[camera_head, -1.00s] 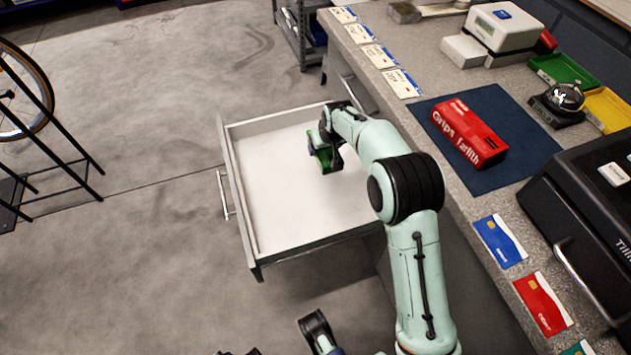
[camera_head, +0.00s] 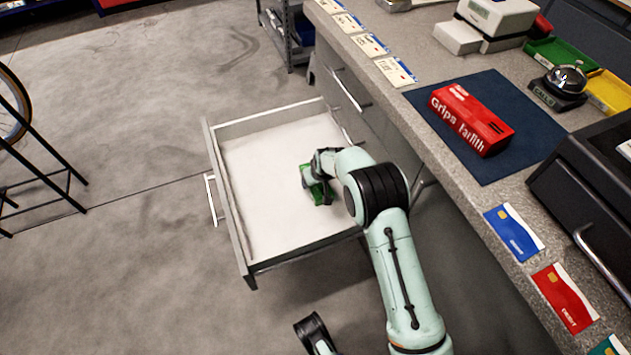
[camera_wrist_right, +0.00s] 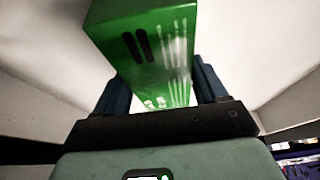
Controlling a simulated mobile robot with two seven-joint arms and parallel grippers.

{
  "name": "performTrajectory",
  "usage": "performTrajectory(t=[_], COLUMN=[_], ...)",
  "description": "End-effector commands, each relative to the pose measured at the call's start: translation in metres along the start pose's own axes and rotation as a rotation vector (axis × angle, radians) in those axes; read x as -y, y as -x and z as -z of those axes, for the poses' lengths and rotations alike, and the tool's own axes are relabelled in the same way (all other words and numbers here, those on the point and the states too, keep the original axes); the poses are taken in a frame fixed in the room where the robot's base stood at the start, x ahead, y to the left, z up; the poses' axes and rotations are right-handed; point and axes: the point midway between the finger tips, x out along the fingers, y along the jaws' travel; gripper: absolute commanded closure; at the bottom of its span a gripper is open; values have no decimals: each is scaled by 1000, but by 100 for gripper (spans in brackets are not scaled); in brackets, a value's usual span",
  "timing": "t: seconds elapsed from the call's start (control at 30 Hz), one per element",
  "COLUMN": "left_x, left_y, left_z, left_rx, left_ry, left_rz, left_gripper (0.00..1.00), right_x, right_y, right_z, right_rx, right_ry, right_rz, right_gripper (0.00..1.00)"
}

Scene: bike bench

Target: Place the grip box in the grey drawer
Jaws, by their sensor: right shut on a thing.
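The grey drawer (camera_head: 240,222) is pulled open from the counter, and its pale inside is otherwise bare. My right gripper (camera_head: 316,182) is over the right part of the drawer. It is shut on a green box (camera_head: 319,195). In the right wrist view the green box (camera_wrist_right: 150,45) sits between the two fingers (camera_wrist_right: 160,90), with blurred white lettering on it. I cannot tell whether the box touches the drawer floor. A red box marked "Grips" (camera_head: 470,118) lies on the blue mat on the counter. Part of my left arm shows at the bottom; its gripper cannot be seen.
The counter edge with price cards (camera_head: 370,45) runs along the drawer's right. A blue card (camera_head: 513,232), a red card (camera_head: 563,298), a bell (camera_head: 561,85) and a black till (camera_head: 605,190) stand on the counter.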

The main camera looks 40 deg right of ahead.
Motion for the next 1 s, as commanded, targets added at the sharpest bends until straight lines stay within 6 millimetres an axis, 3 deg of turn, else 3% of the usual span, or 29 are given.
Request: performTrajectory(t=[0.43, 0.47, 0.5, 0.53, 0.87, 1.0], left_x=[4, 4, 4, 4, 3, -4], left_y=[-4, -4, -3, -3, -2, 6], left_z=[-5, -6, -6, -6, -4, 4], left_rx=[19, 20, 20, 19, 13, -17], left_ry=[5, 5, 5, 5, 4, -5], left_rz=[8, 9, 8, 8, 6, -8], left_gripper=[64, 64, 64, 64, 64, 64], right_x=[0, 0, 0, 0, 0, 0], right_y=[-6, -6, -6, -5, -4, 13], right_z=[-2, -2, -2, -2, -1, 0], right_rx=[-3, -2, -2, -2, -2, -4], right_ry=[-1, -1, -1, -1, -1, -1], right_rz=[0, 0, 0, 0, 0, 1], right_gripper=[62, 21, 8, 3, 3, 3])
